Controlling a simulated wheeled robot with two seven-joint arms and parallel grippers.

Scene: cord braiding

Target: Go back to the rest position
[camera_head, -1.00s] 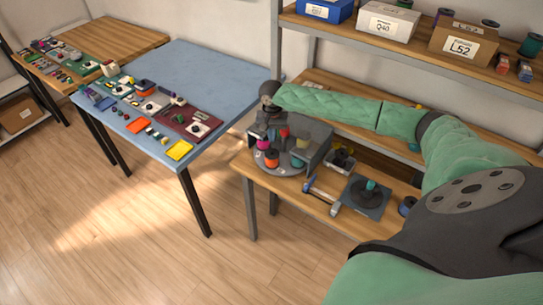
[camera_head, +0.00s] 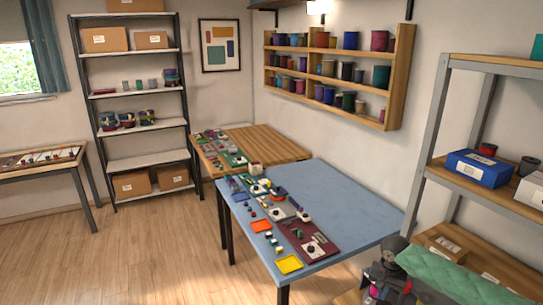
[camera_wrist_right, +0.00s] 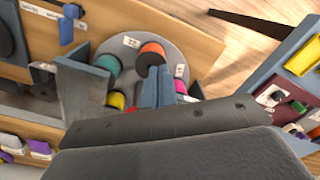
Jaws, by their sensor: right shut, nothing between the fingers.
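My right arm, in a green quilted sleeve, comes in at the lower right of the head view. Its dark gripper (camera_head: 382,286) hangs at the bottom edge, beside the right end of the blue table (camera_head: 345,208). In the right wrist view the two grey fingers (camera_wrist_right: 157,84) are shut together with nothing between them. Behind them is a grey round turntable (camera_wrist_right: 178,48) with an orange spool (camera_wrist_right: 152,50), a teal spool (camera_wrist_right: 108,65) and a pink spool (camera_wrist_right: 181,87). The fingers hide part of it; I cannot tell the gap. My left gripper is not in view.
The wooden bench (camera_head: 490,262) and grey shelf rack (camera_head: 425,150) stand close to my right arm. A blue box (camera_head: 478,168) sits on the rack. Trays and small parts cover the blue table's left side. The floor (camera_head: 150,255) at left is clear.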

